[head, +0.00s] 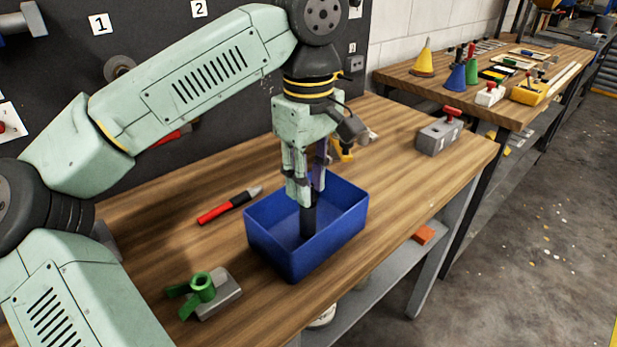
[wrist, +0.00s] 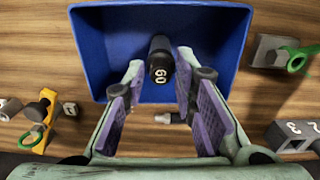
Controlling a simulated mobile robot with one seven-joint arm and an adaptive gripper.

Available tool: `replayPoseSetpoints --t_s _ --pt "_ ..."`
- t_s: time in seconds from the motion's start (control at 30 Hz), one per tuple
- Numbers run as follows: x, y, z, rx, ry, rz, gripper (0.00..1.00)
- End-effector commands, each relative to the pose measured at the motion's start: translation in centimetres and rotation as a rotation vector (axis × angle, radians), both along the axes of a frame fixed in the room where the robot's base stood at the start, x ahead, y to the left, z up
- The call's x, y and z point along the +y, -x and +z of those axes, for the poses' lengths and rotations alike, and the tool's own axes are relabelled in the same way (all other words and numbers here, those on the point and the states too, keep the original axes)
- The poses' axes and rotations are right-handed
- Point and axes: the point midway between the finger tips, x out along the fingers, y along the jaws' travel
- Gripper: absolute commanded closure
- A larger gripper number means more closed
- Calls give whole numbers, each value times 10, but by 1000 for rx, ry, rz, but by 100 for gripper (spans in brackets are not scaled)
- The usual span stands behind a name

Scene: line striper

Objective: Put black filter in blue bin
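The black filter (head: 308,222) is a dark upright cylinder inside the blue bin (head: 345,225), on the wooden bench. In the wrist view the filter (wrist: 160,62) shows white lettering on its near end and lies within the rim of the bin (wrist: 88,50). My gripper (head: 305,195) points down into the bin, right above and around the filter's top. In the wrist view its purple-padded fingers (wrist: 160,85) stand apart on either side of the filter, with small gaps showing. Whether the filter's base touches the bin floor is hard to tell.
A red and black pen-like tool (head: 230,205) lies left of the bin. A grey block with a green ring (head: 210,293) is at front left. A grey block with a red handle (head: 440,132) stands at right. A yellow part (head: 343,150) is behind the bin.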

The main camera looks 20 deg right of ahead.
Motion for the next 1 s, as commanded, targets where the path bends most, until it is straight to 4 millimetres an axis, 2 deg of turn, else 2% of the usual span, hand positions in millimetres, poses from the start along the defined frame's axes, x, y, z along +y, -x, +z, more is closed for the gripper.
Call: replayPoseSetpoints --t_s 0.1,0.37,0.53,1.0 --pt "0 0 0 0 0 0 65" --pt "0 0 1 0 0 0 65" --pt "0 -1 12 -3 1 2 65" --pt "0 0 107 -3 -1 3 65"
